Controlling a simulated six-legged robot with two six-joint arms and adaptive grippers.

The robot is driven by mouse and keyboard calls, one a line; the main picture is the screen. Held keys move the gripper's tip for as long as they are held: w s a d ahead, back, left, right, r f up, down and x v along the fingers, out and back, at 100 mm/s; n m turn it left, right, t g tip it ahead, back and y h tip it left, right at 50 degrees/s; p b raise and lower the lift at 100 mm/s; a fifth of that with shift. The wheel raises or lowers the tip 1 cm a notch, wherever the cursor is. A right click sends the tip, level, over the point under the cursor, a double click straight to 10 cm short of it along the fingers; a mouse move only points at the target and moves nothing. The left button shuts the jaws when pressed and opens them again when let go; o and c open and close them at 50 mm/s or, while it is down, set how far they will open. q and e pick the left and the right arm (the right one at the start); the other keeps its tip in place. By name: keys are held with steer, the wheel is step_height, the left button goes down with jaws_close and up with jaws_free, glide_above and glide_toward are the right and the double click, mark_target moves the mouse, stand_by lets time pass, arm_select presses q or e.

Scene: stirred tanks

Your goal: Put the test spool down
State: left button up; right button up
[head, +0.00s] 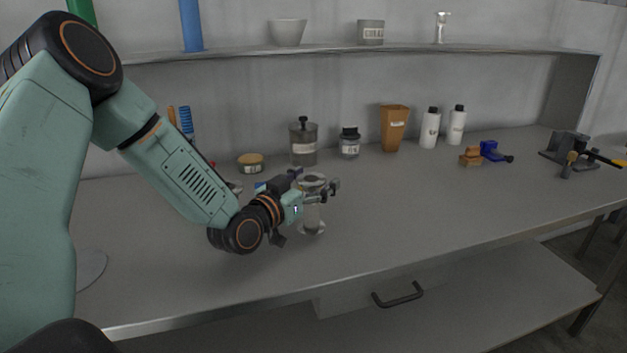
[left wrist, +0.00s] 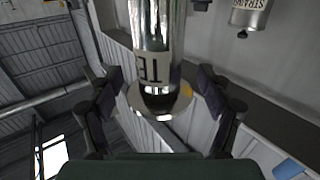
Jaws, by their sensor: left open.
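The test spool (head: 313,216) is a shiny metal cylinder with flared ends, standing upright on the grey bench (head: 400,215). My left gripper (head: 317,184) is open at its upper part, with one finger on each side. In the left wrist view the spool (left wrist: 157,35) shows large between the fingers of my left gripper (left wrist: 159,86). Part of a dark-lettered label reading "TE" and a round flange show there. I cannot tell whether either finger touches the spool. My right gripper is in neither view.
Behind stand a lidded grey jar (head: 304,147), a smaller jar (head: 349,146), an orange-brown bin (head: 394,128) and white bottles (head: 430,128). A blue clamp (head: 494,152) and a dark vise (head: 566,150) are at right. The bench right of the spool is clear.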

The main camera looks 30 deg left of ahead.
mark_target(301, 184)
arm_select(q)
steer(key=shift+s+r, duration=0.1)
steer(key=shift+s, duration=0.05)
steer(key=shift+s+r, duration=0.1)
steer(key=shift+r, duration=0.15)
steer(key=shift+s+a+f+p, duration=0.1)
steer(key=shift+s+p, duration=0.2)
steer(key=shift+p, duration=0.1)
steer(key=s+p, duration=0.2)
steer(key=s, duration=0.3)
steer(key=shift+a, duration=0.15)
steer(key=shift+s+p, duration=1.05)
steer(key=shift+p, duration=0.1)
steer(key=s+p, duration=0.3)
steer(key=s, duration=0.1)
steer(key=shift+a, duration=0.1)
steer(key=shift+w, duration=0.15)
